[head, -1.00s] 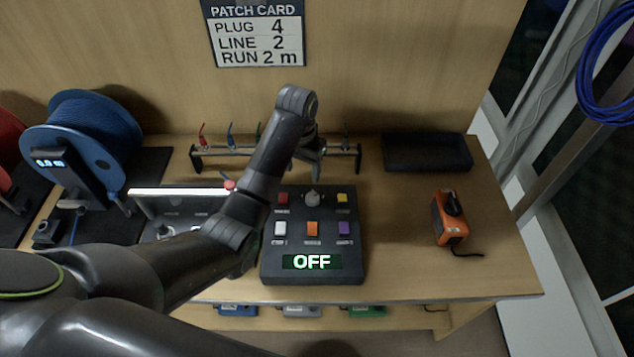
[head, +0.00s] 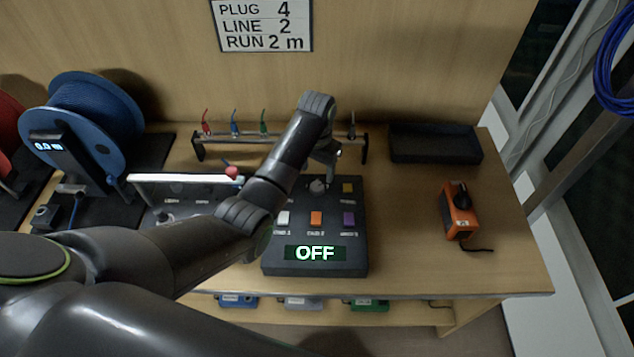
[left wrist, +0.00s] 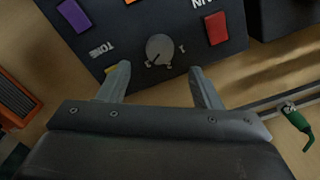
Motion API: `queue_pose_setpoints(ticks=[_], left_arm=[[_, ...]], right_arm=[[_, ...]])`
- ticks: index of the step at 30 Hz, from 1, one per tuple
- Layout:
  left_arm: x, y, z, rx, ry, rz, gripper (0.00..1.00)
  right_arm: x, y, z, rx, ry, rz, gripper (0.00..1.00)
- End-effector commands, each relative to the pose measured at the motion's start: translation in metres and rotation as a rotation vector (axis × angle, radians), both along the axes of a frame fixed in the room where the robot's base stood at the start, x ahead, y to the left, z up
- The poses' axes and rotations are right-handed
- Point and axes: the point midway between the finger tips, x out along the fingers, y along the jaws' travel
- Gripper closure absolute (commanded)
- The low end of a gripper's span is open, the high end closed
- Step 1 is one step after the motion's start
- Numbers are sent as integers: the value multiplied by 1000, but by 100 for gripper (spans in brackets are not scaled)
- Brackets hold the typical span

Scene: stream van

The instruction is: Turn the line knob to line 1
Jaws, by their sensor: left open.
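A round grey knob (head: 318,186) sits in the top row of the dark control panel (head: 345,268), between a yellow button and a red button. The panel's display reads OFF. In the left wrist view the knob (left wrist: 160,49) shows a pointer line and small marks around it, too small to read surely. My left gripper (head: 328,157) is above the back of the panel, just behind the knob. In the left wrist view its two fingers (left wrist: 160,68) are open and empty, apart on either side of the knob's near edge. Whether they touch the panel cannot be told.
A rack (head: 200,150) with several coloured plugs stands behind the panel. A box with a raised lid (head: 160,179) is left of it, beside a blue reel (head: 95,110). An orange device (head: 459,215) and black tray (head: 435,157) are at right. The card (head: 262,25) reads line 2.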

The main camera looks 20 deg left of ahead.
Motion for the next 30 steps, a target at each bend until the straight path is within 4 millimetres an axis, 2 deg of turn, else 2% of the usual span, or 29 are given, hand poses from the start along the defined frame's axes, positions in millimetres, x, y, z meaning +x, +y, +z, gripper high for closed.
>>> queue_pose_setpoints(ticks=[1, 4, 10, 15, 24, 30], left_arm=[[-2, 0, -11, 1, 7, 0, 42], [-1, 0, -29, 0, 6, 0, 42], [-1, 0, -54, 1, 3, -1, 42], [-1, 0, -63, 0, 2, -1, 42], [0, 0, -64, 0, 0, -1, 42], [0, 0, -64, 0, 0, -1, 68]], right_arm=[[0, 0, 3, 0, 0, 0, 64], [0, 0, 3, 0, -1, 0, 64], [0, 0, 3, 0, -1, 0, 64], [1, 0, 3, 0, -2, 0, 64], [1, 0, 3, 0, -2, 0, 64], [1, 0, 3, 0, -3, 0, 64]])
